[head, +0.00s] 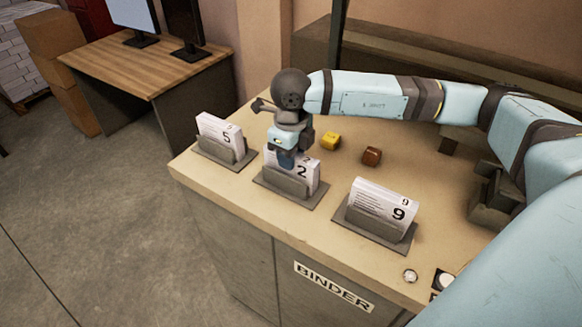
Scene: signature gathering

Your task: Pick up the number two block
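The number two block (304,175) is a white stack of sheets marked "2", standing in a grey holder (290,198) on the wooden counter. My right gripper (286,160) points down over the left part of this block. A blue-grey finger shows in front of the block's upper edge, and the gripper covers part of its face. The other finger is hidden, so I cannot tell whether the gripper is closed on the block. The block still sits within its holder. My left gripper is not in view.
A block marked "5" (219,135) stands in a holder to the left, and one marked "9" (382,205) to the right. A round button (410,276) is near the front edge.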

